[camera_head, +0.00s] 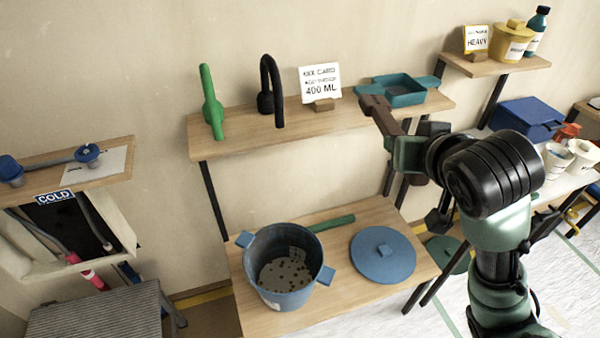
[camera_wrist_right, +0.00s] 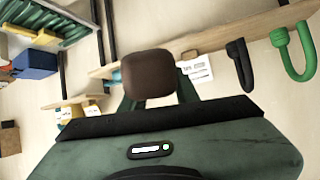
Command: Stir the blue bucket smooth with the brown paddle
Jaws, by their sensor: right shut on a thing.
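The blue bucket (camera_head: 252,262) stands upright on the lower wooden shelf, open, with a grey-brown mix inside that shows dark lumps. My right gripper (camera_head: 392,142) is shut on the brown paddle (camera_head: 384,120), up and to the right of the bucket, in front of the upper shelf. The paddle is apart from the bucket. In the right wrist view a brown end of the paddle (camera_wrist_right: 148,74) sits between the fingers. The rest of the paddle is partly hidden by my gripper and arm. My left gripper is not in view.
A round blue lid (camera_head: 382,262) lies right of the bucket, and a green bar (camera_head: 332,223) lies behind it. The upper shelf (camera_head: 240,136) overhangs, holding a green tool (camera_head: 211,103), a black hooked tool (camera_head: 271,92), a card (camera_head: 321,82) and a teal tray (camera_head: 398,91).

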